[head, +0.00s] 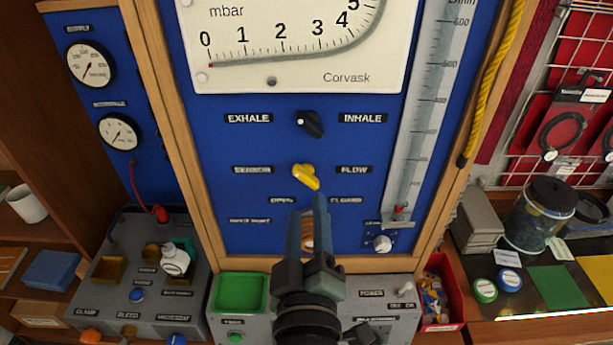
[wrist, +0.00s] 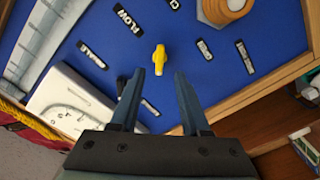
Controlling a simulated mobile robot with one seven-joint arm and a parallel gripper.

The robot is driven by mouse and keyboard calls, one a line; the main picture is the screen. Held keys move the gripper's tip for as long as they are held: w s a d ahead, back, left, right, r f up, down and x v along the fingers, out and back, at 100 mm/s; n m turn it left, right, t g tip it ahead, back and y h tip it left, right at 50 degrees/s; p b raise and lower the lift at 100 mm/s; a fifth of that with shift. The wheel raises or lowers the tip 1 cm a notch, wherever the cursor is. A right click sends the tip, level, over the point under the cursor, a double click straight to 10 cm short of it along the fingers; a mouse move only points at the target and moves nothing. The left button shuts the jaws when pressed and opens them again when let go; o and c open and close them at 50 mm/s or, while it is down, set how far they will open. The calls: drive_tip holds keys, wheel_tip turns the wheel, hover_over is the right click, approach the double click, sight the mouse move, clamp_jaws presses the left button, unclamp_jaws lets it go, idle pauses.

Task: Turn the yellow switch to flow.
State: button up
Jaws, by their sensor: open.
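The yellow switch (head: 306,177) is a small knob on the blue panel, between the SENSOR label (head: 252,170) and the FLOW label (head: 354,170). In the head view it slants from upper left to lower right; which setting it is on I cannot tell. My gripper (head: 308,203) is in front of the panel, just below the switch in the picture. In the wrist view my gripper (wrist: 159,74) is open and empty, with the yellow switch (wrist: 160,60) showing between and just beyond its fingertips. No contact is visible. The FLOW label (wrist: 128,22) shows up and left of it.
A black knob (head: 310,123) sits above the switch between EXHALE and INHALE. My gripper partly hides an orange-and-white round part (head: 308,243) below. A clear flow tube (head: 428,110) stands at right; a grey box with a green tray (head: 240,311) is below.

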sight(307, 182)
drive_tip(key=w+p, duration=0.2)
drive_tip(key=w, duration=0.5)
drive_tip(key=shift+s, duration=0.1)
clamp_jaws()
